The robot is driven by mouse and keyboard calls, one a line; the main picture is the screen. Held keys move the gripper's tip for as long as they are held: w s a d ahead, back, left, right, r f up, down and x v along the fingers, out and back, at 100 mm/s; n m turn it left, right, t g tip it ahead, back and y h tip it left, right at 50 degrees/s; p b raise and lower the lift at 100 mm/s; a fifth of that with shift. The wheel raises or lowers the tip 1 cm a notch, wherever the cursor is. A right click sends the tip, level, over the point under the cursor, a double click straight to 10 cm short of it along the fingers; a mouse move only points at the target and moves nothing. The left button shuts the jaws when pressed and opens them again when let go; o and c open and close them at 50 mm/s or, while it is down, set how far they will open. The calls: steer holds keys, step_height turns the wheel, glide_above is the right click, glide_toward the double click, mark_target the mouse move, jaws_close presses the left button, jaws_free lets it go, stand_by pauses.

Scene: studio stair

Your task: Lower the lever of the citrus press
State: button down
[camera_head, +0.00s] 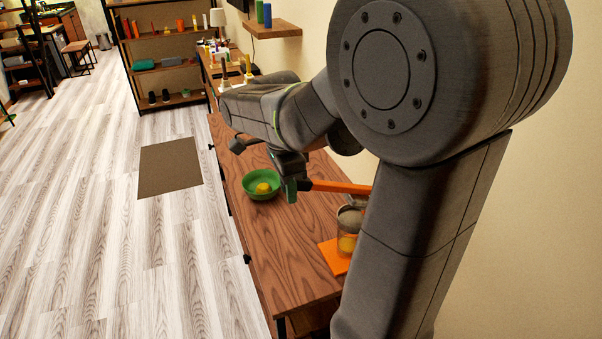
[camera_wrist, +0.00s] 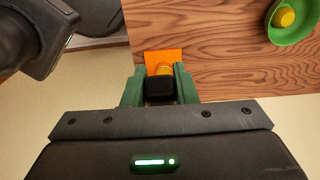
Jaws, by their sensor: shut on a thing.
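The citrus press stands on the wooden counter, with an orange base (camera_head: 334,257), a clear container with something yellow in it (camera_head: 347,244) and a grey top (camera_head: 351,217). Its orange lever (camera_head: 340,187) sticks out to the left above the press, roughly level in the head view. My gripper (camera_head: 291,188) is shut on the lever's outer end. In the wrist view the green fingers (camera_wrist: 160,90) close on a black end piece, with the orange base (camera_wrist: 158,56) beyond. My arm hides the right side of the press in the head view.
A green bowl (camera_head: 263,193) with a yellow fruit (camera_head: 264,188) stands left of the press, close to my gripper. The counter front (camera_head: 285,270) is bare. A wall shelf (camera_head: 272,29) and a bookcase (camera_head: 165,80) are farther back.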

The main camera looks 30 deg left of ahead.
step_height(320, 180, down, 11)
steer(key=s+a+t+h+b, duration=0.1)
steer(key=t+h+b, duration=0.2)
steer(key=b, duration=0.5)
steer(key=shift+s+f+t+b, duration=0.2)
steer(key=shift+s+t+b, duration=0.1)
steer(key=shift+t, duration=0.1)
steer(key=shift+f, duration=0.15)
steer(key=c, duration=1.2)
jaws_free()
steer(key=shift+w+a, duration=0.1)
steer(key=shift+o, duration=0.2)
steer(key=v, duration=1.4)
steer(key=shift+p, duration=0.3)
steer(key=shift+f, duration=0.1)
